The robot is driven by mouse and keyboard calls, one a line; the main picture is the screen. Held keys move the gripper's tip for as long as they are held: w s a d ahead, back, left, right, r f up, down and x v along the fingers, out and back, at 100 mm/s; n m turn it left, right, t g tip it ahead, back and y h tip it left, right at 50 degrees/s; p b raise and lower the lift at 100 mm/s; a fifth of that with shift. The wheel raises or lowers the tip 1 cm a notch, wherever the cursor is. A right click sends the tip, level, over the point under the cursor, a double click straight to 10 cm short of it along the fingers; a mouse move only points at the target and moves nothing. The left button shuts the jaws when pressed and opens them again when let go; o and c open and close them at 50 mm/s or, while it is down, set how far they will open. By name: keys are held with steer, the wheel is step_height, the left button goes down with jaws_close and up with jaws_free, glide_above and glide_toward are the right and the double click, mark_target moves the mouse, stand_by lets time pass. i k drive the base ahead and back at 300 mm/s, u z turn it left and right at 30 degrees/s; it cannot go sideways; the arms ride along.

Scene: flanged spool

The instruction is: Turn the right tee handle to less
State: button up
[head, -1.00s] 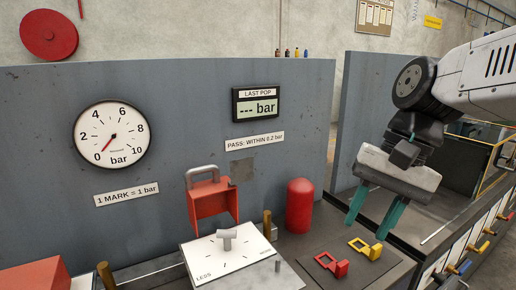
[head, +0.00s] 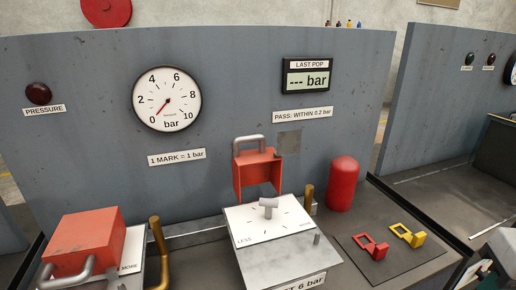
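The right tee handle (head: 268,205) is a small grey T standing on a white dial plate (head: 245,222) with tick marks. The plate reads LESS at its left; a partly blurred word stands at its right. An open red cover (head: 257,172) with a grey handle stands behind the plate, leaving the tee uncovered. At the left, a red box (head: 85,245) sits over another white plate reading MORE; anything beneath is hidden. Part of my gripper or wrist (head: 497,250) shows at the lower right corner, far from the tee. Its fingertips cannot be made out.
A red cylinder (head: 342,184) stands right of the plate, near a brass post (head: 308,198). Red (head: 371,247) and yellow (head: 407,235) tags lie on a dark mat. A brass lever (head: 159,250) rises at the left. The gauge (head: 167,99) needle points near 0.

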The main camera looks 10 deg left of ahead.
mark_target(269, 204)
steer(key=k, duration=1.3)
steer(key=u, duration=0.55)
steer(key=i, duration=0.5)
steer(key=u, duration=0.6)
steer(key=i, duration=0.75)
steer(key=z, duration=0.25)
